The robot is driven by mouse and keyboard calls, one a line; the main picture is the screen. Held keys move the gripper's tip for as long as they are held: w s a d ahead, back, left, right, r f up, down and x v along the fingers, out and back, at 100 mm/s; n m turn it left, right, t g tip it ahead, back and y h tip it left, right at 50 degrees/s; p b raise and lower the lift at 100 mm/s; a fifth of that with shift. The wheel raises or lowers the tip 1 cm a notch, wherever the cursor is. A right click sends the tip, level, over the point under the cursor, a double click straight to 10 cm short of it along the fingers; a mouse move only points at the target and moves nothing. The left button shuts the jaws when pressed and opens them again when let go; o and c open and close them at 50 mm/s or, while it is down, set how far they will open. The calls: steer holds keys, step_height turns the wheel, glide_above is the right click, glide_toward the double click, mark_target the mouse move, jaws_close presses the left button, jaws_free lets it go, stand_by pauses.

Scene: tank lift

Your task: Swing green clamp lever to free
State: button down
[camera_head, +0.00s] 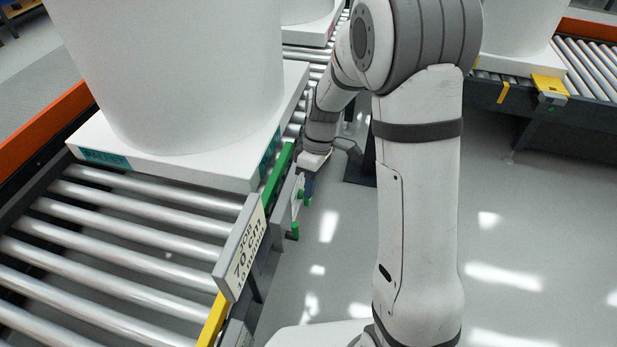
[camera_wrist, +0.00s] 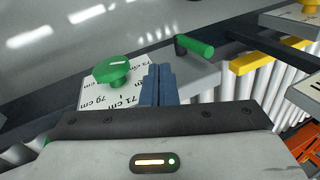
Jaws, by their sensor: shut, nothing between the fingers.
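In the wrist view, a green lever handle (camera_wrist: 196,47) sticks out sideways just beyond and to the right of my gripper's tips. My gripper (camera_wrist: 158,72) has its two blue fingers pressed together, with nothing between them. The fingertips appear apart from the lever, though the depth gap is hard to judge. In the head view, my gripper (camera_head: 309,186) is low beside the conveyor, partly hidden by my wrist. Small green parts (camera_head: 294,230) show below it; which is the lever is unclear.
A large white tank (camera_head: 180,70) stands on a white pallet (camera_head: 190,170) on the roller conveyor (camera_head: 110,240). A sign (camera_head: 241,248) reading "JOB 70 cm" stands at the conveyor edge. Open floor (camera_head: 510,230) lies to the right.

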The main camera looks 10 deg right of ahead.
steer(key=s+a+f+b, duration=0.2)
steer(key=s+f, duration=0.2)
steer(key=shift+s+a, duration=0.2)
steer(key=shift+a, duration=0.15)
